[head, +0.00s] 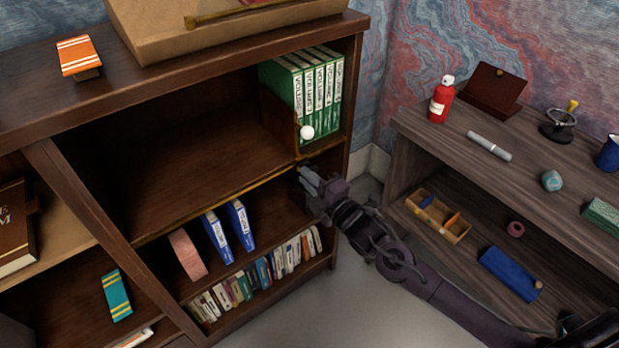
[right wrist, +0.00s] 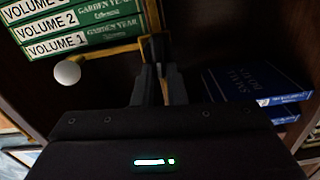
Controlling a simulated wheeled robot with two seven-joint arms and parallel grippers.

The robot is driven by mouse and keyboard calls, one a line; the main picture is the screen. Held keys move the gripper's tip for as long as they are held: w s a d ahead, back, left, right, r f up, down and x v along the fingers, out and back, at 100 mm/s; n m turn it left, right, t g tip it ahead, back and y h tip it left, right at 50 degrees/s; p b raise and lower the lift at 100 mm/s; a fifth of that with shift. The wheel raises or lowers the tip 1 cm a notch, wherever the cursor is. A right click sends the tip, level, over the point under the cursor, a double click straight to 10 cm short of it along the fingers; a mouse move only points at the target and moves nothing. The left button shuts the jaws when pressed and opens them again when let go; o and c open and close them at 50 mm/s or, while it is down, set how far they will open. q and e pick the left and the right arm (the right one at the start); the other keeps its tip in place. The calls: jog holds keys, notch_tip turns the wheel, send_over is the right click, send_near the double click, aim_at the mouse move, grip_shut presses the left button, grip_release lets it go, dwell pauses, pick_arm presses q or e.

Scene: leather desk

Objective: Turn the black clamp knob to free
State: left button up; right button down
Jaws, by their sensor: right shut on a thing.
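The brass sliding bookend (head: 299,148) stands at the right end of the middle shelf against green volumes (head: 318,88). It has a white ball (head: 306,131), which also shows in the right wrist view (right wrist: 67,73). My right gripper (head: 303,172) is at the shelf's front edge just below the bookend. In the right wrist view its fingers (right wrist: 158,82) are closed together at the brass bracket (right wrist: 112,50). They are shut on the black clamp knob, which they mostly hide; its turn angle cannot be told. My left gripper is not in view.
The middle shelf left of the bookend is bare. A side desk (head: 420,125) with a red bottle (head: 441,99) stands right of my arm.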

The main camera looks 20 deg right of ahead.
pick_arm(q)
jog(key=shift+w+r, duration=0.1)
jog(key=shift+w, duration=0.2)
pick_arm(e)
jog(key=shift+f, duration=0.1)
jog(key=c, duration=1.5)
grip_release()
jog(key=shift+o, duration=0.2)
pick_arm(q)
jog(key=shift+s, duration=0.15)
pick_arm(e)
jog(key=shift+s, duration=0.1)
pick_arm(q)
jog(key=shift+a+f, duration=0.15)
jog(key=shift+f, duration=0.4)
pick_arm(e)
jog(key=v, duration=0.7)
jog(key=shift+s+d, duration=0.15)
jog(key=shift+s, duration=0.1)
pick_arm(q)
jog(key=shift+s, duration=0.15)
